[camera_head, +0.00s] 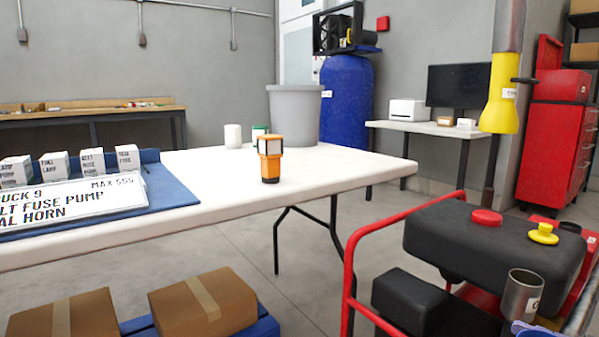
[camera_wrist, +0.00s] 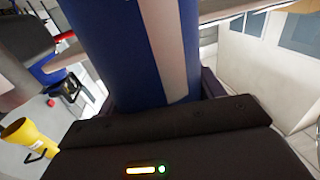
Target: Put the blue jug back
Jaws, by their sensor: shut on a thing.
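A blue round-sided body with a pale stripe, which I take for the blue jug (camera_wrist: 115,45), fills the upper middle of the wrist view. My gripper (camera_wrist: 160,97) is shut on it, with a dark finger at either side. The jug's ends, spout and handle are out of view or hidden. In the head view I cannot make out my gripper or the held jug. A small pale-blue piece (camera_head: 530,329) at the bottom right edge is cut off, and I cannot tell what it is.
A white table (camera_head: 345,180) holds an orange device (camera_head: 270,160), a grey bin (camera_head: 294,115) and a blue board (camera_head: 155,190). A red-railed cart (camera_head: 350,265) with a black tank (camera_head: 500,245) and metal cup (camera_head: 522,292) stands right.

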